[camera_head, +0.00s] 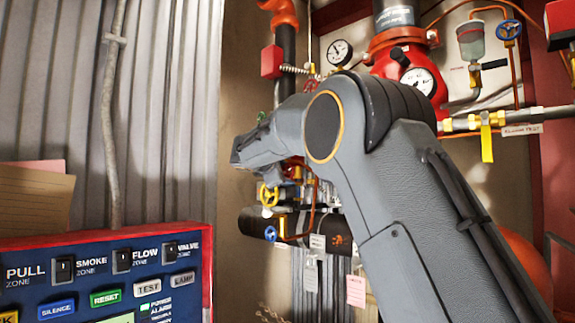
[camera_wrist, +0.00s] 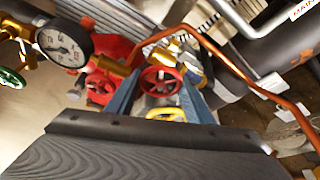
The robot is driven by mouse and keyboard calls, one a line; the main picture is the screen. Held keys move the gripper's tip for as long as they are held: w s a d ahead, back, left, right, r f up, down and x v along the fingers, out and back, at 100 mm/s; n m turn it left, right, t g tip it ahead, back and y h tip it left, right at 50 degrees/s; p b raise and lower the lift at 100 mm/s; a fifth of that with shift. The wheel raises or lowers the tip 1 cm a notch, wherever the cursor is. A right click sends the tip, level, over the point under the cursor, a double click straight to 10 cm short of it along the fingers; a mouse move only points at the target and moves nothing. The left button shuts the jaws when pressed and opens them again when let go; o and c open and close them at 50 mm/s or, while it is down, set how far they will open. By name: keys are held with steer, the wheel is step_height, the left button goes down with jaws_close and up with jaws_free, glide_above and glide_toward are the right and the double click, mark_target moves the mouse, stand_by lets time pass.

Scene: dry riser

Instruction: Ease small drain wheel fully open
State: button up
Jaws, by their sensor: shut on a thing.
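In the wrist view a small red handwheel (camera_wrist: 161,81) sits between the two blue fingers of my gripper (camera_wrist: 160,84). The fingers are on its left and right rim, and the gripper is shut on it. No label on this wheel is readable, so I cannot tell from marking whether it is the drain wheel. A yellow wheel (camera_wrist: 165,114) shows just below it, between the fingers and nearer the palm. In the head view my wrist and arm cover the red wheel and the fingertips. The yellow wheel (camera_head: 268,195) shows below my wrist there.
A copper pipe (camera_wrist: 228,62) curves close past the right finger. A pressure gauge (camera_wrist: 63,46) and a green wheel (camera_wrist: 11,79) are at the left. In the head view a blue wheel (camera_head: 270,233) and hanging tags (camera_head: 356,290) are below, and an alarm panel (camera_head: 105,275) stands at front left.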

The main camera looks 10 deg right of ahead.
steer(key=p, duration=0.2)
steer(key=n+g+p, duration=0.1)
steer(key=shift+s+r+n+p, duration=0.1)
steer(key=shift+r+n+p, duration=0.15)
steer(key=shift+n+p, duration=0.1)
steer(key=n+g+p, duration=0.1)
steer(key=p, duration=0.2)
steer(key=shift+f+p, duration=0.1)
steer(key=shift+p, duration=0.2)
steer(key=shift+f+n, duration=0.1)
steer(key=shift+n, duration=0.25)
steer(key=o, duration=1)
steer(key=shift+o, duration=0.2)
